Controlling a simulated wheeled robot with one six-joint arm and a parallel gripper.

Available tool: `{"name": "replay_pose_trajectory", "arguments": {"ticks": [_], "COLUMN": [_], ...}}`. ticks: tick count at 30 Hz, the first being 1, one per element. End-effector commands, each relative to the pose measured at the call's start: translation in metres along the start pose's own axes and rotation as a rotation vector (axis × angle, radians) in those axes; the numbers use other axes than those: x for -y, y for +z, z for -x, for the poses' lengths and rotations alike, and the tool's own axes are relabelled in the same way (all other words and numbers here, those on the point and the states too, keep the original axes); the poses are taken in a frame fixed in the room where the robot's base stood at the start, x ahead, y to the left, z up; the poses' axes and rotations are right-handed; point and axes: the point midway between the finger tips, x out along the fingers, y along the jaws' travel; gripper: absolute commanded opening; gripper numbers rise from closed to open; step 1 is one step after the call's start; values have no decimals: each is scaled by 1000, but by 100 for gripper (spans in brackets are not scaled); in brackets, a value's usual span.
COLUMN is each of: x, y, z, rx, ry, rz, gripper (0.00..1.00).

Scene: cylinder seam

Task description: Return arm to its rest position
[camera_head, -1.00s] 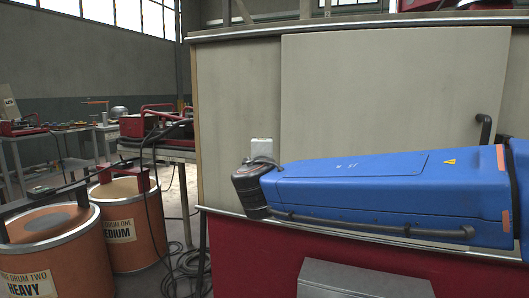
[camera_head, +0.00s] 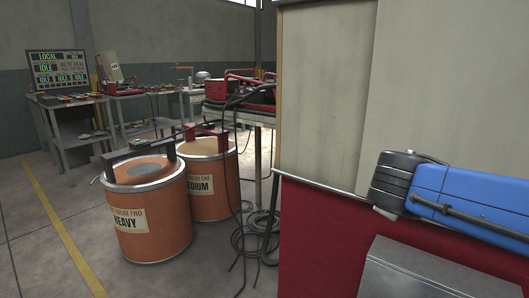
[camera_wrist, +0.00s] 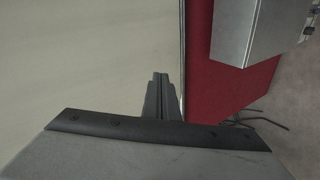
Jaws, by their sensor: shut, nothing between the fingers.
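My gripper (camera_wrist: 160,78) shows in the wrist view as two dark fingers pressed together, shut and empty. It points along the pale front panel (camera_wrist: 80,60) of the machine, and I cannot tell the exact gap to it. In the head view, my blue arm lies at the right, in front of the machine. Its dark joint end shows, but the gripper itself cannot be made out there.
The machine's red lower panel (camera_head: 325,240) and a grey metal box (camera_head: 420,272) are below my arm. Two orange drums, HEAVY (camera_head: 150,215) and MEDIUM (camera_head: 210,178), stand left. Cables (camera_head: 245,243) lie on the floor beside the machine. Open floor is at far left.

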Motion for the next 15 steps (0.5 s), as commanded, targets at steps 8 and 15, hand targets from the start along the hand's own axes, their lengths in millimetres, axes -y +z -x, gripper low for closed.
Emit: {"name": "replay_pose_trajectory", "arguments": {"ticks": [8,15], "x": [86,160], "y": [91,126], "z": [13,46], "rx": [172,259], "ry": [-302,-553], "rz": [-288,-556], "gripper": [0,0]}}
